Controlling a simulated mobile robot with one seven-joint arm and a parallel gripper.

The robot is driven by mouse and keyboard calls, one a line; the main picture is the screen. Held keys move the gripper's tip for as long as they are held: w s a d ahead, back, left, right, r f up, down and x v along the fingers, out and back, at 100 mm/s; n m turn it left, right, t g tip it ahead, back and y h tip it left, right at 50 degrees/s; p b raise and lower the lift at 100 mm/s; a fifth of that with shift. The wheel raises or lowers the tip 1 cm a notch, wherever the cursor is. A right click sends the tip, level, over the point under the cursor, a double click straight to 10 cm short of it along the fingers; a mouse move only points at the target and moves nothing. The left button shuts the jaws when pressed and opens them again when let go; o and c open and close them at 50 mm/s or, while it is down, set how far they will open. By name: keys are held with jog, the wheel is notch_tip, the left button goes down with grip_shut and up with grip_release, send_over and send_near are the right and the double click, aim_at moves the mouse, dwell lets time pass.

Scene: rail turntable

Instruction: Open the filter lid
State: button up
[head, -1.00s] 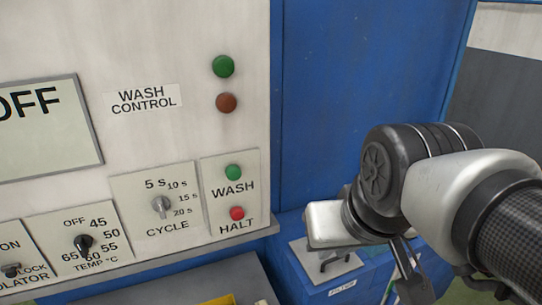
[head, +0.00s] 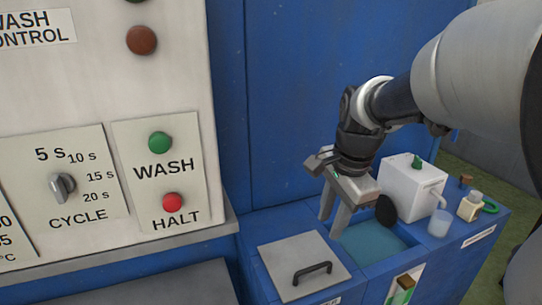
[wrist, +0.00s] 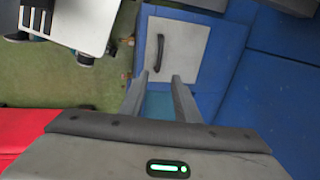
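The filter lid (head: 282,256) is a flat grey square plate lying shut on the blue cabinet, with a black bar handle (head: 313,270) near its front edge. In the wrist view the lid (wrist: 200,55) and its handle (wrist: 158,52) lie just beyond the fingertips. My gripper (head: 332,223) points down above the cabinet, to the right of and behind the handle. It also shows in the wrist view (wrist: 160,76) with its fingers apart and nothing between them. It appears clear of the handle.
An open basin of bluish water (head: 375,243) lies right of the lid. A white box (head: 412,190), a cup (head: 439,222) and a small bottle (head: 470,206) stand farther right. The control panel (head: 155,170) and tall blue wall (head: 310,80) bound the left and back.

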aim_at(314, 267)
jog(key=w+f+b, duration=0.1)
jog(key=f, duration=0.4)
jog(key=w+f+b, duration=0.1)
jog(key=f+b, duration=0.1)
jog(key=f, duration=0.4)
jog(key=w+a+f+b, duration=0.1)
jog(key=f, duration=0.4)
jog(key=shift+a+f, duration=0.1)
jog(key=shift+f, duration=0.3)
grip_shut()
